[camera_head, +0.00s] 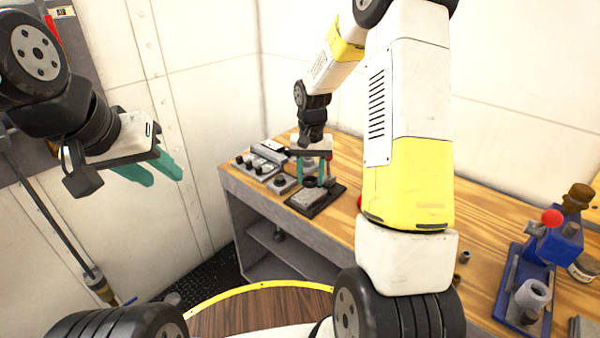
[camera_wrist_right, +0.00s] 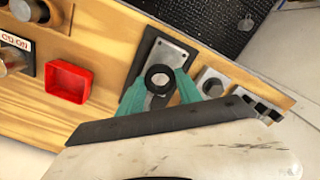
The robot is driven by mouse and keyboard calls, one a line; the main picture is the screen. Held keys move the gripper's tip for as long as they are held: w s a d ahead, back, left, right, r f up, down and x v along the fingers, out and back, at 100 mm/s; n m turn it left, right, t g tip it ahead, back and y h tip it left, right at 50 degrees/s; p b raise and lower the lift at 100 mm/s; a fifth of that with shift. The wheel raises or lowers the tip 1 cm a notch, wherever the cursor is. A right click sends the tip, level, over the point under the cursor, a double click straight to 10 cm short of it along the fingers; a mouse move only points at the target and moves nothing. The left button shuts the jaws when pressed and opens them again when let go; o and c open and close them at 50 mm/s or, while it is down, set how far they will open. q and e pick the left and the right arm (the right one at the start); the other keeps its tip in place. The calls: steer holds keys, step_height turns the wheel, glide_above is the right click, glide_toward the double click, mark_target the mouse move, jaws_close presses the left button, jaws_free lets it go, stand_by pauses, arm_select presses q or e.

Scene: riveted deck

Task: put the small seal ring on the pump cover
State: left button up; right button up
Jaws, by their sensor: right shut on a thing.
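My right gripper (camera_head: 314,181) is shut on a small black seal ring (camera_wrist_right: 159,69), which shows between the teal fingertips in the right wrist view. In the head view the dark ring (camera_head: 309,182) is low over a grey plate (camera_head: 316,198) on a black mat. The plate also shows behind the ring in the right wrist view (camera_wrist_right: 173,50). Whether the ring touches the plate I cannot tell. A grey square block with a round centre (camera_head: 283,183) sits just left of the mat. I cannot tell which piece is the pump cover. My left gripper (camera_head: 166,180) is open and empty, off the bench at left.
Blocks with several dark knobs (camera_head: 256,163) stand at the bench's left end. A red tray (camera_wrist_right: 68,82) is on the wood near the mat. A blue press with a red ball (camera_head: 540,268) stands at the right.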

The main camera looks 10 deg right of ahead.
mark_target(310, 179)
steer(key=shift+w+f, duration=0.1)
steer(key=shift+w, duration=0.1)
steer(key=shift+f, duration=1.7)
steer(key=shift+f, duration=0.15)
steer(key=o, duration=1.3)
